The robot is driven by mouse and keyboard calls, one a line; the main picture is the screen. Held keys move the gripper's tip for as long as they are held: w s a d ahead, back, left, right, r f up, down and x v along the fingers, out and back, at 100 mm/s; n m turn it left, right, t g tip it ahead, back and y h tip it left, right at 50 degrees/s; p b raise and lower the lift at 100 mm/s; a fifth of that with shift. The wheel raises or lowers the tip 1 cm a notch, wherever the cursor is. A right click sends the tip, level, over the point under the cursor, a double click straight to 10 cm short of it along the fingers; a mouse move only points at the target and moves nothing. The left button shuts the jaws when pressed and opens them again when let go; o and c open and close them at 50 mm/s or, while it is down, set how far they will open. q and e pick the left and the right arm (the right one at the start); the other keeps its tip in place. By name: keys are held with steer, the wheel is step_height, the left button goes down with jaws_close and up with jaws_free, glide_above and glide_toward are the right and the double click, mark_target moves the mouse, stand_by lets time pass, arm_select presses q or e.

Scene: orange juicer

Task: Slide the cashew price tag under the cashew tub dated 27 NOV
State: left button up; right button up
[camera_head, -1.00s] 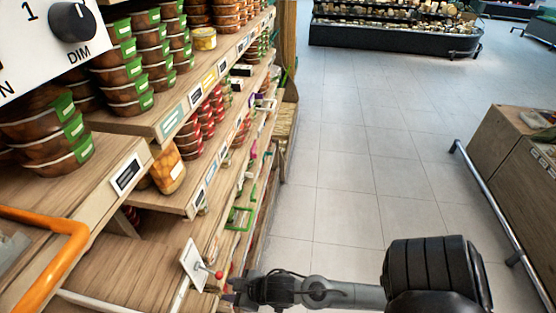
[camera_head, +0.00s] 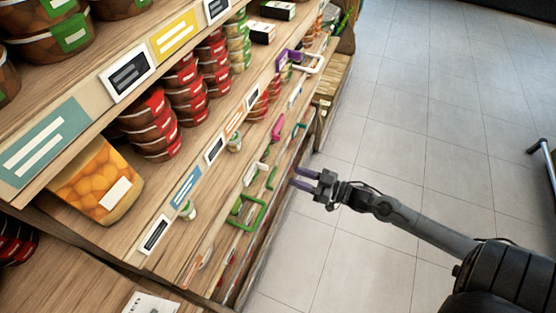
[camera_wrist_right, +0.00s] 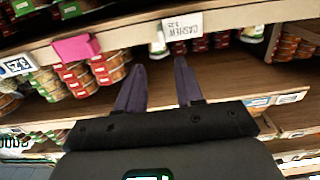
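A white tag with lettering that looks like CASHEW (camera_wrist_right: 182,26) hangs at a shelf edge in the right wrist view, just beyond my fingertips. My right gripper (camera_head: 298,179) is open and empty in front of the lower shelf edge, over the aisle side. Its two dark purple fingers (camera_wrist_right: 160,88) show apart in the right wrist view, with nothing between them. Stacked tubs with red labels (camera_head: 150,125) stand on the shelf, and tubs with red and green labels (camera_wrist_right: 105,70) show in the right wrist view. No 27 NOV date is readable. My left gripper is not in view.
Shelf-edge labels (camera_head: 128,70) line the tiers. Green (camera_head: 247,212) and purple (camera_head: 287,60) frames stick out from the shelf. A white card (camera_head: 150,303) lies at the bottom.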

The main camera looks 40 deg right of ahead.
steer(key=x, duration=1)
steer(key=shift+a, duration=0.2)
jaws_close()
stand_by(1.2)
